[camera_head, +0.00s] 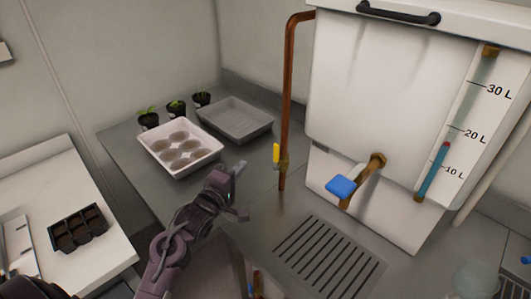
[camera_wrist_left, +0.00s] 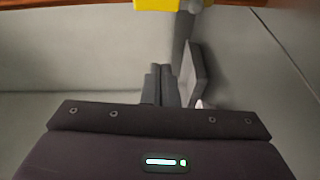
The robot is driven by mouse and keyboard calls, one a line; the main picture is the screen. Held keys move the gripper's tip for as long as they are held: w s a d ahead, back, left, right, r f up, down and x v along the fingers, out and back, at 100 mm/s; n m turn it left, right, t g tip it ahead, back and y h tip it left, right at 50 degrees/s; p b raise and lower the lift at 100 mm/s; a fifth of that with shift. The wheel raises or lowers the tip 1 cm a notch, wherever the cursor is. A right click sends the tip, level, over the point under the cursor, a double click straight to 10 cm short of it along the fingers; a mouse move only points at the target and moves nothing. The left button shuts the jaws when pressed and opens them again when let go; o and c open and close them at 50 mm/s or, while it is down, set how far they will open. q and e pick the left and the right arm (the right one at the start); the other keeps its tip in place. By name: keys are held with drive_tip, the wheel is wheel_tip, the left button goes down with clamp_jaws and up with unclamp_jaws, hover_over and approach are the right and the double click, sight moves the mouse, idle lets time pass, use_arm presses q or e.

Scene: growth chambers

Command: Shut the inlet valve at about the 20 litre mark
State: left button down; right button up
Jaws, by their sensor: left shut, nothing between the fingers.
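The inlet valve's yellow lever (camera_head: 277,153) stands upright, alongside the copper pipe (camera_head: 287,90) left of the white tank (camera_head: 375,90). The yellow lever also shows at the top edge of the left wrist view (camera_wrist_left: 168,4). My left gripper (camera_head: 238,169) is shut and empty, a little to the left of the lever and apart from it. My right gripper is not in view.
A brass outlet with a blue handle (camera_head: 341,187) sticks out from the tank above a slotted drain (camera_head: 318,255). Left of the pipe are a white tray with round pellets (camera_head: 151,149), an empty grey tray (camera_head: 238,128) and potted seedlings (camera_head: 176,109). Bare counter (camera_head: 262,190) lies around the pipe foot.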

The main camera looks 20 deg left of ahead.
sight(276, 157)
use_arm(q)
drive_tip(key=w+r+p, duration=0.1)
drive_tip(key=w+p, duration=0.2)
drive_tip(key=w, duration=0.8)
drive_tip(key=shift+n+t, duration=0.3)
drive_tip(key=s+d+p, duration=0.1)
drive_tip(key=d, duration=0.1)
drive_tip(key=s+d+p, duration=0.1)
drive_tip(key=shift+s+d+f, duration=0.15)
drive_tip(key=shift+d, duration=0.2)
drive_tip(key=shift+f, duration=0.1)
